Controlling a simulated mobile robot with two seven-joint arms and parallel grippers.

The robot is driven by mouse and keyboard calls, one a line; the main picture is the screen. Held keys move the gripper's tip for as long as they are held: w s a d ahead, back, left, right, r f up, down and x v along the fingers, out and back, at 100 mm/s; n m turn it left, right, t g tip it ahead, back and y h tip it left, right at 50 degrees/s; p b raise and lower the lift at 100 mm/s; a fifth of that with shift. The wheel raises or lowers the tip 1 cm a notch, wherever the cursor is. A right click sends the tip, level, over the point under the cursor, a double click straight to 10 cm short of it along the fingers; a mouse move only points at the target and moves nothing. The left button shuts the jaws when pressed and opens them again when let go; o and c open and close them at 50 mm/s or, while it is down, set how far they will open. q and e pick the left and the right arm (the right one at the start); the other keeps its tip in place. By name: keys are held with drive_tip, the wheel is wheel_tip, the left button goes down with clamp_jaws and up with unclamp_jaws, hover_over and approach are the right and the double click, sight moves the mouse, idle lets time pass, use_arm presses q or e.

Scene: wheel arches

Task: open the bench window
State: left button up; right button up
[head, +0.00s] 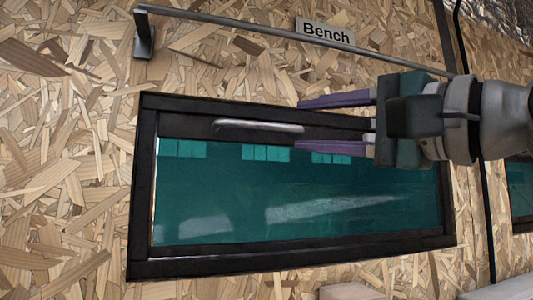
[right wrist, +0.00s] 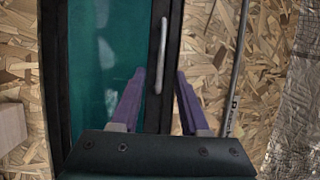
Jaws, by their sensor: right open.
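The bench window (head: 290,195) is a dark-framed pane of teal glass set in the chipboard wall, under a "Bench" label (head: 326,31). It looks shut or nearly so. Its grey bar handle (head: 258,126) runs along the top of the frame. My right gripper (head: 300,124) comes in from the right, open and empty, to the right of the handle in the head view. In the right wrist view the handle (right wrist: 160,55) lies beyond the two purple fingers (right wrist: 160,72), roughly between their lines and apart from them. My left gripper is not in view.
A grey rail (head: 270,33) runs along the wall above the window. A second dark-framed window (head: 520,190) shows at the right edge. A pale block (head: 350,291) is below the window. The chipboard left of the window is clear.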

sight(266, 126)
drive_tip(key=p+x, duration=0.1)
drive_tip(key=x, duration=0.2)
drive_tip(key=p+x, duration=0.4)
drive_tip(key=x, duration=0.1)
drive_tip(key=shift+w+a+r, duration=0.15)
drive_tip(key=shift+w+r, duration=0.05)
drive_tip(key=shift+r, duration=0.15)
drive_tip(key=shift+w+a+f, duration=0.1)
drive_tip(key=shift+w+a, duration=0.3)
drive_tip(key=shift+w, duration=0.05)
drive_tip(key=shift+c, duration=0.2)
clamp_jaws()
idle(0.5)
